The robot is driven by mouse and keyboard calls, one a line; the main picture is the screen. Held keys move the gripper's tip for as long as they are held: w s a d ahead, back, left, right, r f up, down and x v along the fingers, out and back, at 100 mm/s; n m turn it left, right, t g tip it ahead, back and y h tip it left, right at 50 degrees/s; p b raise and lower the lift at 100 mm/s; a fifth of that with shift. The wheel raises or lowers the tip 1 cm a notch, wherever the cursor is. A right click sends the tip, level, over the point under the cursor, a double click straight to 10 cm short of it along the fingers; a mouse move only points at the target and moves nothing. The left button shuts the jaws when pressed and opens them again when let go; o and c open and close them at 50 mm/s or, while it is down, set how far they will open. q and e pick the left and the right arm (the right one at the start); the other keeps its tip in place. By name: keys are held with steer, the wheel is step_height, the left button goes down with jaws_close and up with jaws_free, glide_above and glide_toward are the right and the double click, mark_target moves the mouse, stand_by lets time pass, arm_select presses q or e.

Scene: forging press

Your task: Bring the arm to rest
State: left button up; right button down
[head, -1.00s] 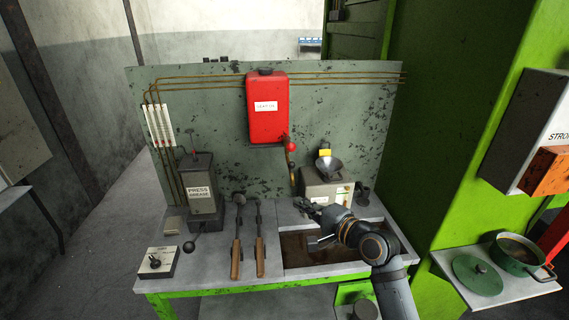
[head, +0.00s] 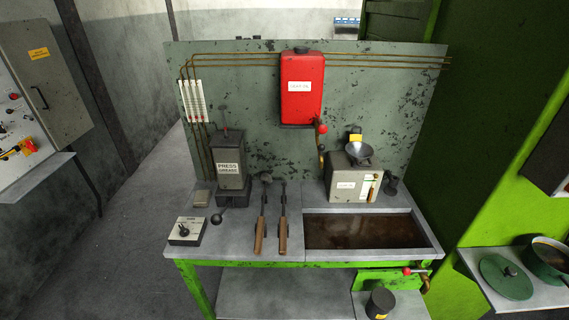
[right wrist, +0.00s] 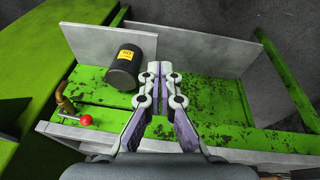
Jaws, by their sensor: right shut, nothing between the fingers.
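My right gripper (right wrist: 160,72) shows in the right wrist view, its fingers together with nothing between them. It is above the lower part of the green bench frame (right wrist: 205,115), beside a black cylindrical container (right wrist: 124,66) with a yellow label. A brass tap with a red knob (right wrist: 84,121) is to the left. Neither arm shows in the head view now, and my left gripper is in neither current view.
The bench (head: 235,253) holds a press grease unit (head: 229,165), two hammer-like tools (head: 270,222), a dark sunken tray (head: 365,231) and a switch box (head: 186,231). A red tank (head: 301,88) hangs behind. A green pot (head: 547,260) stands on the right shelf.

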steer(key=s+d+f+g, duration=0.1)
steer(key=s+f, duration=0.1)
steer(key=f, duration=0.7)
steer(key=s+d+f, duration=0.1)
steer(key=s+f, duration=0.2)
steer(key=f, duration=0.7)
steer(key=s+f+g, duration=0.1)
steer(key=s+f, duration=1.3)
steer(key=s, duration=0.3)
steer(key=shift+s+d, duration=0.15)
steer(key=shift+d, duration=0.2)
